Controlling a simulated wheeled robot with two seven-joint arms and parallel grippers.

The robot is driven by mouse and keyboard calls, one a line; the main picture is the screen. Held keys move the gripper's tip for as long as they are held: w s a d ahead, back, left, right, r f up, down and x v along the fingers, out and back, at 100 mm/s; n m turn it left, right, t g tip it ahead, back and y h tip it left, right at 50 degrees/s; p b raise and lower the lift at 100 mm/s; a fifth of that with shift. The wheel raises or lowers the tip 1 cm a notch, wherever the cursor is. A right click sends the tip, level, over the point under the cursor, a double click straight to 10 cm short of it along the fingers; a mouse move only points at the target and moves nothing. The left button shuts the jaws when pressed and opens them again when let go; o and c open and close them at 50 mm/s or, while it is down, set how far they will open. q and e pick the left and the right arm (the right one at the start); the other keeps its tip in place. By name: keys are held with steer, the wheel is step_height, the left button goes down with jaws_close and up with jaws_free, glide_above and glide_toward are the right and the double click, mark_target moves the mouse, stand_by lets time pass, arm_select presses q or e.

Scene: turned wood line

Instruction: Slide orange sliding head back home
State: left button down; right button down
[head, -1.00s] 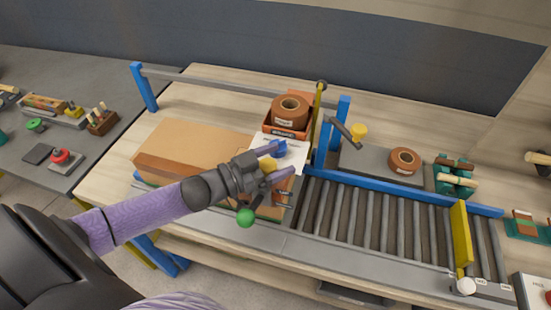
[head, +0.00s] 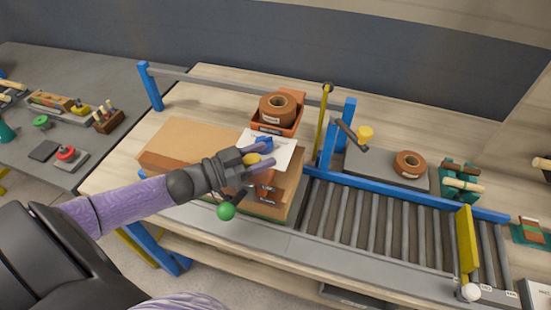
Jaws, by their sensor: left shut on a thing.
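The orange sliding head (head: 291,126) appears to be the orange carriage with a brown tape roll on it, at the grey rail (head: 205,81) between two blue posts. A white sheet lies just in front of it, and an orange labelled part (head: 266,188) shows lower down over the cardboard carton (head: 170,157). My left gripper (head: 262,155) is over the carton, in front of the tape roll. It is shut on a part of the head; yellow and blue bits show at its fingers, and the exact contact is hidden. My right gripper is out of view.
A roller conveyor (head: 370,225) with a yellow plate (head: 464,240) lies to the right. A tape roll (head: 408,163) rests on a grey plate behind it. A blue post (head: 345,125) stands right of the head. The rail's left stretch is clear.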

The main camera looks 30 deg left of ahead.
arm_select(q)
steer(key=shift+a, duration=0.2)
steer(key=shift+c, duration=0.7)
jaws_free()
steer(key=p+v, duration=0.1)
steer(key=v, duration=0.9)
steer(key=shift+p, duration=0.35)
